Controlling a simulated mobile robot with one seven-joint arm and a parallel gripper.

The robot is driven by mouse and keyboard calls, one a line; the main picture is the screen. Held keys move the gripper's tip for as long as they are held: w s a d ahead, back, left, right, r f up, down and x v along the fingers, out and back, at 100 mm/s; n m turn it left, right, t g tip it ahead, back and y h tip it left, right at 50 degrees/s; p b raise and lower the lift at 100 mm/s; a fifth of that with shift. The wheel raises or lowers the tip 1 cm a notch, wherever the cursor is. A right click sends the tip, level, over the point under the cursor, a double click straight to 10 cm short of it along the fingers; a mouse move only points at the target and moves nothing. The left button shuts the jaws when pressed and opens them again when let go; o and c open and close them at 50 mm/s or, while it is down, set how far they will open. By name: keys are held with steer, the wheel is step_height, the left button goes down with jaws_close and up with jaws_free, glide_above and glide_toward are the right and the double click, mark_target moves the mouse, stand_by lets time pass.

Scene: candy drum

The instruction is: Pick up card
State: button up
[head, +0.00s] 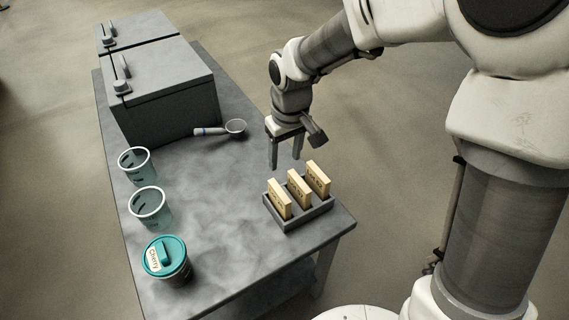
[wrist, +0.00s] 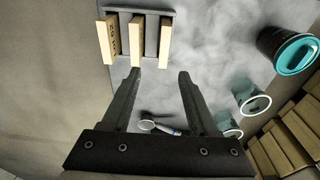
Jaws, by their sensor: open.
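Three tan cards with dark lettering stand upright side by side in a grey slotted holder (head: 290,222) near the right end of the table. In the head view they are the left card (head: 279,200), the middle card (head: 299,188) and the right card (head: 318,178). In the wrist view, cards show at the top left, among them a lettered one (wrist: 110,38) and a middle one (wrist: 137,42). My gripper (head: 285,168) is open and empty, pointing down above and behind the holder, apart from the cards. Its two fingers (wrist: 160,75) show apart in the wrist view.
A grey box with latches (head: 165,95) stands at the table's back left. A scoop (head: 222,129) lies before it. Two clear cups (head: 135,165) and a teal-lidded canister (head: 167,260) line the left side. The table middle (head: 215,190) is clear.

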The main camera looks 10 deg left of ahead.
mark_target(280, 189)
steer(key=f+b, duration=0.1)
steer(key=f, duration=0.7)
steer(key=w+a+f+b, duration=0.1)
steer(key=f, duration=0.3)
steer(key=shift+a+f+b, duration=0.1)
steer(key=shift+f+b, duration=0.05)
steer(key=shift+b, duration=0.2)
steer(key=shift+a+f+b, duration=0.15)
steer(key=shift+f+b, duration=0.2)
steer(key=shift+f, duration=1)
steer(key=shift+a+f+b, duration=0.15)
steer(key=shift+f+b, duration=0.2)
steer(key=shift+f, duration=0.95)
steer(key=shift+f, duration=0.2)
jaws_close()
